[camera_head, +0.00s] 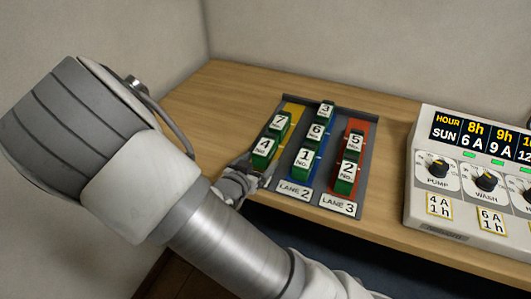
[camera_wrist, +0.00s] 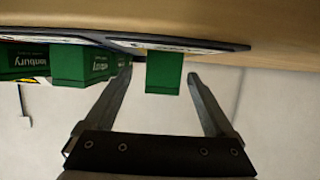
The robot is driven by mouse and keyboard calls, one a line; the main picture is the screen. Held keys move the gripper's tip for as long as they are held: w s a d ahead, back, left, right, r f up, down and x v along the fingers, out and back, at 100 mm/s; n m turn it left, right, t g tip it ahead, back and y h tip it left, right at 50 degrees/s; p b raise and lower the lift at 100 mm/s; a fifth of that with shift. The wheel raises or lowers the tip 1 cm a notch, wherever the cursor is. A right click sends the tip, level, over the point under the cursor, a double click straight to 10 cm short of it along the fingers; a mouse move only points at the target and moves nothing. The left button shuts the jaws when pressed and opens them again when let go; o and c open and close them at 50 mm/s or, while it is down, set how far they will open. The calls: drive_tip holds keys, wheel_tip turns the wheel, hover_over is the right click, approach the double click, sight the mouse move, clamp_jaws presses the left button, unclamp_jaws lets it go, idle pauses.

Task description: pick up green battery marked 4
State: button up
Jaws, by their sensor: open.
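The green battery marked 4 (camera_head: 263,148) stands at the front of the yellow lane, its white number label facing up. My gripper (camera_head: 243,180) is low at the front left of the rack, close to battery 4 and partly hidden by my own arm. In the wrist view my gripper (camera_wrist: 160,72) is open, with a green block (camera_wrist: 164,73) seen between its fingertips and a gap on both sides. That block's number is not visible; its position fits battery 4. I cannot tell how deep it sits between the fingers.
Battery 7 (camera_head: 279,122) stands right behind battery 4. The blue lane holds battery 1 (camera_head: 304,160), 6 and 3; the red lane holds 2 (camera_head: 347,172) and 5. The grey rack (camera_head: 371,125) lies on a wooden table (camera_head: 205,98). A control panel (camera_head: 455,212) stands at right.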

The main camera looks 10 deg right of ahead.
sight(266, 151)
drive_tip(key=shift+r+b+x, duration=0.2)
drive_tip(key=shift+b+x, duration=0.35)
drive_tip(key=shift+x, duration=2.45)
drive_tip(key=shift+w, duration=0.15)
clamp_jaws()
drive_tip(key=shift+r, duration=0.1)
